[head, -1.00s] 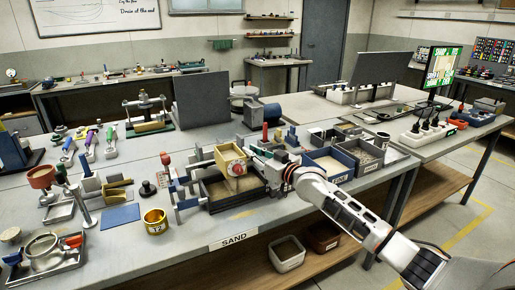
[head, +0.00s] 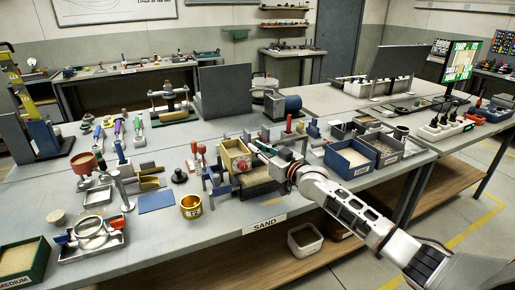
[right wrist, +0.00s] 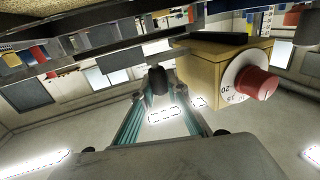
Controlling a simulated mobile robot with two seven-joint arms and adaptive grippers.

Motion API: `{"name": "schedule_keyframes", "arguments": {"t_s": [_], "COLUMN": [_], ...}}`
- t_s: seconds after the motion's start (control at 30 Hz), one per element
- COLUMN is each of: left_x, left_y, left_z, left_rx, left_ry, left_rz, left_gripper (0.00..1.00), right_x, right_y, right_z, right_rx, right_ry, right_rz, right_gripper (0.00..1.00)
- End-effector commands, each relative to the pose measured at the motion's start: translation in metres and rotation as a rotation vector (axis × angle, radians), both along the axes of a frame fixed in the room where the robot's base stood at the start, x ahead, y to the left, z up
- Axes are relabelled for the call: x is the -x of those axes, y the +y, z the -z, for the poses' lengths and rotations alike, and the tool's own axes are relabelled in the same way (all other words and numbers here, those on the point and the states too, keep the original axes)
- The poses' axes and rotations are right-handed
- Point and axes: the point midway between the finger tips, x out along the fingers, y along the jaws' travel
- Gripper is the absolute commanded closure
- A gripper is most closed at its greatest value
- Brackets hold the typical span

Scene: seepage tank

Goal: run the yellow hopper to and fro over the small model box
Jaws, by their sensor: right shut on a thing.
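The yellow hopper (head: 236,158), a box with a red knob on a pale dial, is held over the left part of the small model box (head: 252,194). The model box stands near the bench's front edge, partly hidden by the hopper and my arm. My right gripper (head: 259,153) comes in from the right and is shut on the hopper. In the right wrist view, the hopper (right wrist: 205,72) is at the upper right, with its red knob and numbered dial facing the camera. My left gripper is not in view.
A gold cup (head: 191,206) stands left of the model box, beside a blue mat (head: 156,201).

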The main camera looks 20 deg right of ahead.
Motion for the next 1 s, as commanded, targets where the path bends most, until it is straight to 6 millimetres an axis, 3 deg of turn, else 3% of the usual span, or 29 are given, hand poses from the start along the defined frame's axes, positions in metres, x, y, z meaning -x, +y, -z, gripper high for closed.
{"name": "schedule_keyframes", "arguments": {"t_s": [0.27, 0.3, 0.37, 0.73, 1.0], "left_x": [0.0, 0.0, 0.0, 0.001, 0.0], "left_y": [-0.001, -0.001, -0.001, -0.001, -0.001], "left_z": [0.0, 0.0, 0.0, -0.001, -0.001], "left_rx": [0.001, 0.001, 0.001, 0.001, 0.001], "left_ry": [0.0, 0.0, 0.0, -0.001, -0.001], "left_rz": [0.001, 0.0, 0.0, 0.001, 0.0], "left_gripper": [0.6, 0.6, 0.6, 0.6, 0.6], "right_x": [0.001, 0.001, 0.001, 0.005, 0.042], "right_y": [0.006, 0.006, 0.006, 0.002, -0.011], "right_z": [-0.001, -0.001, -0.001, 0.0, 0.002], "right_rx": [-0.004, -0.005, -0.005, -0.002, -0.003], "right_ry": [-0.003, -0.002, -0.002, 0.0, 0.002], "right_rz": [-0.008, -0.008, -0.008, -0.005, -0.006], "right_gripper": [1.0, 0.81, 0.68, 0.68, 0.68]}}
